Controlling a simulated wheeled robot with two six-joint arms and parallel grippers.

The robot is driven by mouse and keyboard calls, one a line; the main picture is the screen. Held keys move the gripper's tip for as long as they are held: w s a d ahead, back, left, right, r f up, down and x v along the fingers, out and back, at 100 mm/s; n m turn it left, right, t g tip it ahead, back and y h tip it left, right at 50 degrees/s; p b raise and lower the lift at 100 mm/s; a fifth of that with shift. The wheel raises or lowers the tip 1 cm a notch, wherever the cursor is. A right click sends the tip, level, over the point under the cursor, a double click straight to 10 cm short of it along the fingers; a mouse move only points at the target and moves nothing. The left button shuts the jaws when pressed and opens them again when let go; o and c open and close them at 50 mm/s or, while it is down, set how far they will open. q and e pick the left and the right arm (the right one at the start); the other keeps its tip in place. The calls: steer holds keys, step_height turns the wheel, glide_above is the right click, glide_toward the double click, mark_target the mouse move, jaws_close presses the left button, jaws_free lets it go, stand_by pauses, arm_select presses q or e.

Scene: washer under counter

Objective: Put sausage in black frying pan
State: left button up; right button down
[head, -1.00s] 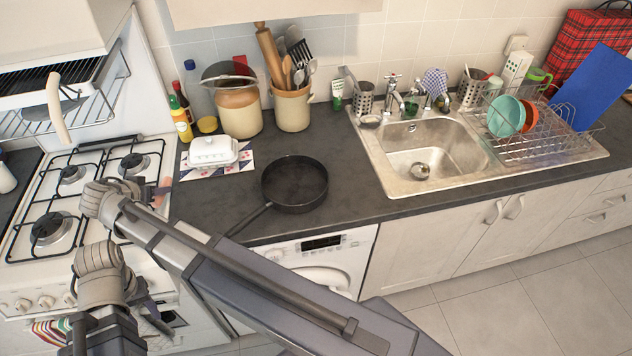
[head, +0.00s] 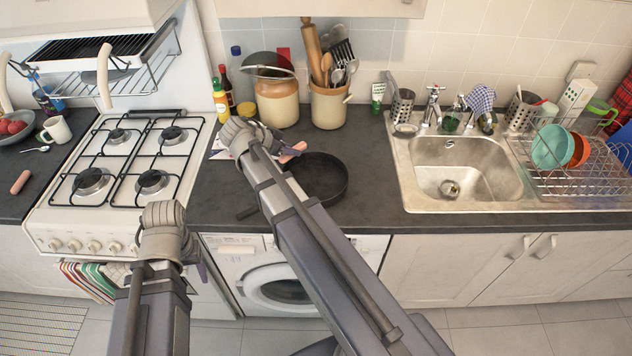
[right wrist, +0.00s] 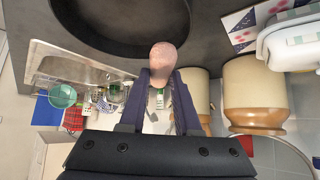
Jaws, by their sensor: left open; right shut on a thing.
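The black frying pan (head: 322,186) sits on the dark counter right of the stove, its left part hidden behind my right arm. In the right wrist view the pan (right wrist: 130,30) fills the top. My right gripper (head: 280,151) is at the pan's far left rim, shut on a pink sausage (head: 293,150). The sausage (right wrist: 163,62) sticks out between the fingers in the right wrist view and overlaps the pan's rim in the picture; its height above the pan is unclear. My left gripper (head: 168,248) is open and empty, low before the stove front. A second sausage (head: 20,182) lies on the left counter.
The stove (head: 125,180) is left of the pan. A white butter dish (right wrist: 292,43) and utensil jars (head: 328,104) stand behind the pan. The sink (head: 465,170) is to the right. Counter between pan and sink is clear.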

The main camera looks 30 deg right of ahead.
mark_target(284, 164)
steer(key=s+d+m+g, duration=0.1)
steer(key=s+d, duration=0.1)
steer(key=d, duration=0.2)
step_height(284, 164, down, 10)
steer(key=b, duration=1)
steer(key=shift+r, duration=0.1)
steer(key=shift+f, duration=0.25)
steer(key=c, duration=0.6)
jaws_free()
steer(key=shift+r, duration=0.1)
steer(key=shift+r, duration=0.25)
steer(key=p+v, duration=0.8)
steer(key=v, duration=0.3)
steer(key=shift+w+f, duration=0.1)
steer(key=shift+a+r+p, duration=0.25)
steer(key=shift+a+p, duration=0.05)
steer(key=shift+a, duration=0.15)
